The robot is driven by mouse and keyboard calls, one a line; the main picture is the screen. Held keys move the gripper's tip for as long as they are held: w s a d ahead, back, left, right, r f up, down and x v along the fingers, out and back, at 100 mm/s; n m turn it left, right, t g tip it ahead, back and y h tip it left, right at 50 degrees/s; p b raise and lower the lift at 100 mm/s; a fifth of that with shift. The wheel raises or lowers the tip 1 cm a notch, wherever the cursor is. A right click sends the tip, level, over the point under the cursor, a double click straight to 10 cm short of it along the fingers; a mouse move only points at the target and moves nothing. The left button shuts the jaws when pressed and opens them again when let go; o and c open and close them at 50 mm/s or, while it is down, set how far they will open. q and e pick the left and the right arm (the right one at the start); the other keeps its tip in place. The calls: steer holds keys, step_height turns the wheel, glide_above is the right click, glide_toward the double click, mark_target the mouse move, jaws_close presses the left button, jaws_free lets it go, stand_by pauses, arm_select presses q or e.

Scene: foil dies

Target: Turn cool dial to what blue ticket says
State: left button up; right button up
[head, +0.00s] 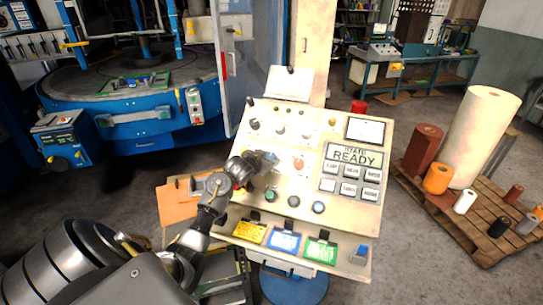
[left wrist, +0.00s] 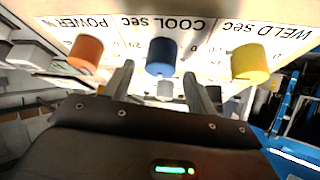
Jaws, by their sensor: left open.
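A cream control panel (head: 342,205) stands in front of me. In the left wrist view, upside down, the blue dial (left wrist: 162,57) under the "COOL sec" label sits between an orange dial (left wrist: 86,52) labelled "POWER %" and a yellow dial (left wrist: 249,62) labelled "WELD sec". My left gripper (left wrist: 160,78) is open, its fingers to either side of the blue dial; contact is not clear. In the head view this gripper (head: 268,160) largely covers the blue dial. The blue ticket (head: 285,241) lies on the lower ledge; its writing is too small to read. The dial's setting is unclear.
A yellow ticket (head: 249,232) and a green ticket (head: 320,250) flank the blue one. The orange dial (head: 298,163) is close right of my gripper. A READY display (head: 352,155) and several grey buttons are further right. A pallet (head: 480,232) with rolls stands at right.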

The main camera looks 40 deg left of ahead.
mark_target(270, 157)
arm_select(q)
steer(key=shift+p+x, duration=0.3)
steer(key=shift+x, duration=1.5)
steer(key=c, duration=1)
